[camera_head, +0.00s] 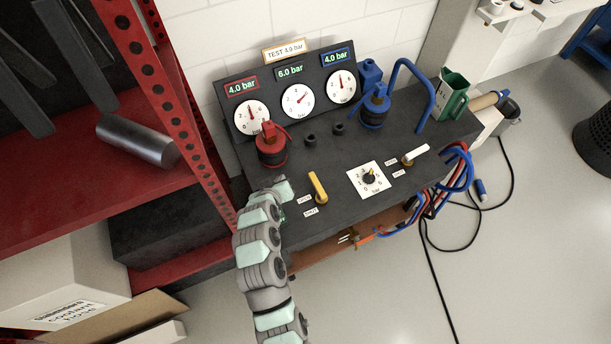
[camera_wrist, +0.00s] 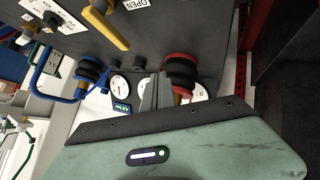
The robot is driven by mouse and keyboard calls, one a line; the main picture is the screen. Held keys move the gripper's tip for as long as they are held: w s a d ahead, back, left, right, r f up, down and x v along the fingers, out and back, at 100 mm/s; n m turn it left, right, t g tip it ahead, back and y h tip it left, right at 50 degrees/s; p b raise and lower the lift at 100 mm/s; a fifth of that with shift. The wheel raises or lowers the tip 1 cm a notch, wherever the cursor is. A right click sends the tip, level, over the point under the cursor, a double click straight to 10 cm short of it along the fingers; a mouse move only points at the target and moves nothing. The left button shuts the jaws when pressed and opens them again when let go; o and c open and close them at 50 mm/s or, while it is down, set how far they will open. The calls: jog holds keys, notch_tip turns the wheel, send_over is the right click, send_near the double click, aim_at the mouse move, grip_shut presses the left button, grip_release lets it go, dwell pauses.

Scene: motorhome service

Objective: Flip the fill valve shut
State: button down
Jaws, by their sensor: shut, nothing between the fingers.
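A yellow lever (camera_head: 318,187) stands on the dark bench top beside two small white labels (camera_head: 308,205). It also shows at the top of the wrist view (camera_wrist: 106,28), near a label reading OPEN (camera_wrist: 136,4). A white lever (camera_head: 415,155) with two labels sits further right. Which lever is the fill valve cannot be told. My gripper (camera_head: 281,187) is left of the yellow lever, apart from it, and largely hidden by my arm. In the wrist view its fingers (camera_wrist: 156,90) are shut and empty, near the red coupling.
The red coupling (camera_head: 271,147) and blue coupling (camera_head: 375,106) stand before three gauges, with displays reading 4.0, 6.0 and 4.0 bar. A dial (camera_head: 370,178) lies between the levers. A red rack post (camera_head: 180,100) rises at left. Hoses (camera_head: 460,170) hang at right.

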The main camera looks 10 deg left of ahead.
aim_at(317, 186)
jog(key=shift+s+d+r+g+h+p, duration=0.3)
jog(key=shift+s+g, duration=0.2)
jog(key=shift+s, duration=0.2)
jog(key=shift+s+d+r+g+h+p, duration=0.3)
jog(key=shift+s+g+p, duration=0.2)
jog(key=shift+s, duration=0.25)
jog(key=shift+s+d+r+g+h+p, duration=0.25)
jog(key=shift+s+d+g+h, duration=0.2)
jog(key=shift+s, duration=0.25)
jog(key=shift+w+f, duration=0.1)
jog(key=shift+f, duration=0.1)
jog(key=shift+m, duration=0.3)
jog(key=b+x, duration=0.1)
jog(key=x, duration=0.9)
jog(key=shift+b, duration=0.3)
jog(key=shift+w+d+r, duration=0.1)
jog(key=shift+w+d, duration=0.45)
jog(key=shift+d, duration=0.25)
jog(key=shift+w+d+r, duration=0.1)
jog(key=shift+w+d, duration=0.4)
jog(key=shift+d, duration=0.3)
